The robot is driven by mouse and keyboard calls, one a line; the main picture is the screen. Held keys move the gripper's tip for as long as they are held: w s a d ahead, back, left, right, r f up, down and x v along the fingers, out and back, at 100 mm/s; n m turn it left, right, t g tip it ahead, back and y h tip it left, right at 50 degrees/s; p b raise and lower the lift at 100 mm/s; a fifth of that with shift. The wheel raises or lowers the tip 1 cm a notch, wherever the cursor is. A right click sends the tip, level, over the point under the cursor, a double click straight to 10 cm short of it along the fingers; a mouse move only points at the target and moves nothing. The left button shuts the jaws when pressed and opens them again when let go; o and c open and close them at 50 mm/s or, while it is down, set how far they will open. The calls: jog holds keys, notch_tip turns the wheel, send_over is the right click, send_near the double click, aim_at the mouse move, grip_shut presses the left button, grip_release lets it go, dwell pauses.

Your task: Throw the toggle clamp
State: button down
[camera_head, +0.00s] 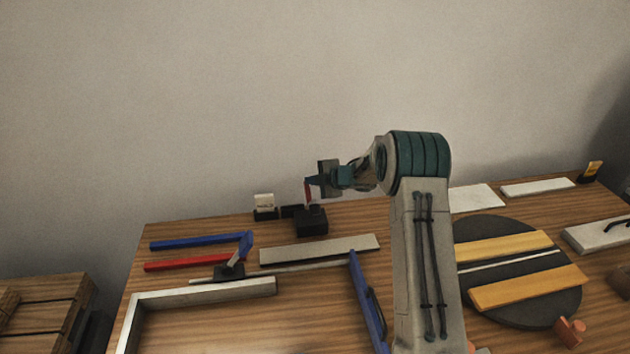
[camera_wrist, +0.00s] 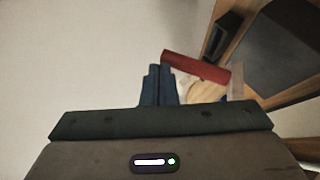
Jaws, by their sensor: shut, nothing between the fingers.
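The toggle clamp is most likely the black block (camera_head: 311,221) at the back of the bench, with a red handle (camera_head: 308,194) standing nearly upright on it. My gripper (camera_head: 312,181) points left at the top of this handle. In the wrist view my blue fingertips (camera_wrist: 159,72) are closed together with nothing between them. The red handle (camera_wrist: 196,68) lies just beyond and to the right of them there. I cannot tell whether the fingers touch it.
A small white-faced box (camera_head: 264,203) stands left of the clamp. A blue lever on a small dark base (camera_head: 229,272) stands in front, near blue and red bars. A grey strip (camera_head: 320,249) lies before the clamp. A dark round plate (camera_head: 492,310) with yellow bars is at right.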

jog(key=shift+s+a, duration=0.1)
jog(key=shift+a, duration=0.25)
jog(key=r+p, duration=0.1)
jog(key=s+r, duration=0.1)
jog(key=r+p, duration=0.1)
jog(key=r, duration=0.1)
jog(key=shift+s+a+r+p, duration=0.1)
jog(key=shift+s+p, duration=0.15)
jog(key=shift+p, duration=0.1)
jog(key=s+d+r+m+t+h+b, duration=0.1)
jog(key=s+d+r+m+t+h, duration=0.15)
jog(key=d+r, duration=0.45)
jog(key=s+d+r+m+t+h+b, duration=0.1)
jog(key=s+d+r+m+t+h, duration=0.2)
jog(key=r, duration=0.7)
jog(key=s+d+r+m+g+h, duration=0.2)
jog(key=s+d+r+m+h, duration=0.25)
jog(key=s+m, duration=0.35)
jog(key=s+a+f+m+g, duration=0.1)
jog(key=s+f+m+g, duration=0.1)
jog(key=s, duration=0.9)
jog(key=s+a+f+m+g+y, duration=0.1)
jog(key=s+f+m+g, duration=0.2)
jog(key=s, duration=0.8)
jog(key=s+a+f+m+g, duration=0.2)
jog(key=s+m+g, duration=0.1)
jog(key=s, duration=0.8)
jog(key=shift+s+f+m, duration=0.2)
jog(key=shift+s+m, duration=0.1)
jog(key=shift+m, duration=0.25)
